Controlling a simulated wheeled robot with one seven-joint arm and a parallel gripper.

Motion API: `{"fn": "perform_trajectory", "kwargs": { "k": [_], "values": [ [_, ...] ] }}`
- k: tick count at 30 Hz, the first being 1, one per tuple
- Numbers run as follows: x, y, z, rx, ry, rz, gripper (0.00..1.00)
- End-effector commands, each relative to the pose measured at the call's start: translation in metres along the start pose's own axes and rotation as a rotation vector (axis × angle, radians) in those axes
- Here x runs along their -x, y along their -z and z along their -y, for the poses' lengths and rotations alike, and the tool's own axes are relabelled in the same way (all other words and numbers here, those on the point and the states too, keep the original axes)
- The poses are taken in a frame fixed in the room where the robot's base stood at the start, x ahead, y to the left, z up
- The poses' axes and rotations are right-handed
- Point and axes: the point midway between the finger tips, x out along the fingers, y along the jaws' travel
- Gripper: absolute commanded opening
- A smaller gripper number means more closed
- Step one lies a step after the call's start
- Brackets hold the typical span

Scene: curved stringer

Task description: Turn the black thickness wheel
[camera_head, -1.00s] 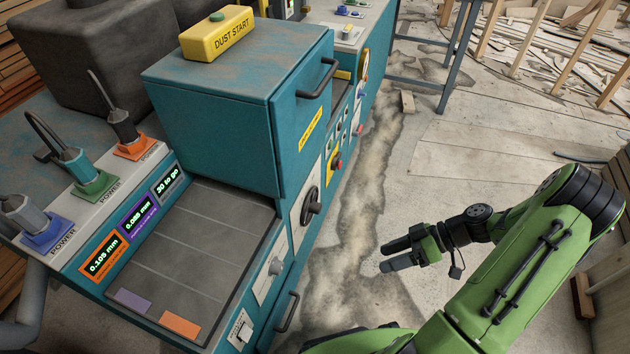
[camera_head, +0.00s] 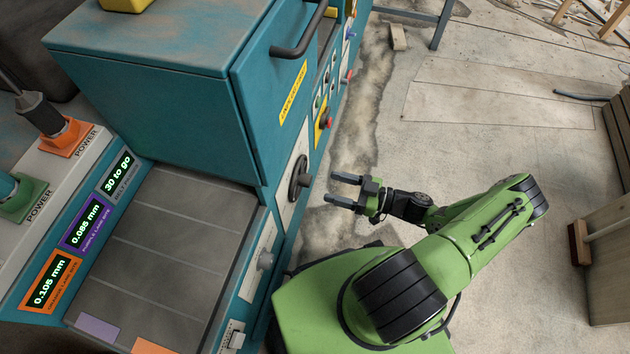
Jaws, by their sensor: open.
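The black thickness wheel (camera_head: 299,177) is mounted on a pale panel on the side of the teal machine (camera_head: 170,110). A knob or handle sticks out from it toward the right. My gripper (camera_head: 337,189) is open and empty, just to the right of the wheel, with its two fingers pointing left at it. A gap shows between the fingertips and the wheel. Part of the wheel's face is seen edge-on, so its exact turn is hard to tell.
Displays (camera_head: 83,224) read 0.105 mm, 0.085 mm and 30 to go. A red button on a yellow plate (camera_head: 325,119) sits beyond the wheel. A grey knob (camera_head: 265,261) is nearer. A black door handle (camera_head: 300,38) juts out above.

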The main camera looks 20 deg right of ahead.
Motion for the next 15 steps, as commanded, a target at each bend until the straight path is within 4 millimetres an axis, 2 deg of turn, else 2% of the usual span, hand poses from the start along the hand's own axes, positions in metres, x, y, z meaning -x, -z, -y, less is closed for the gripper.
{"fn": "perform_trajectory", "kwargs": {
  "k": [3, 6, 10, 15],
  "values": [
    [-0.029, -0.002, 0.001, -0.003, 0.005, -0.002, 0.63],
    [-0.047, -0.002, 0.001, -0.002, 0.005, -0.001, 0.63],
    [-0.06, -0.001, 0.001, -0.001, 0.002, 0.001, 0.63],
    [-0.062, -0.001, 0.0, -0.002, 0.001, 0.002, 0.63]
  ]
}}
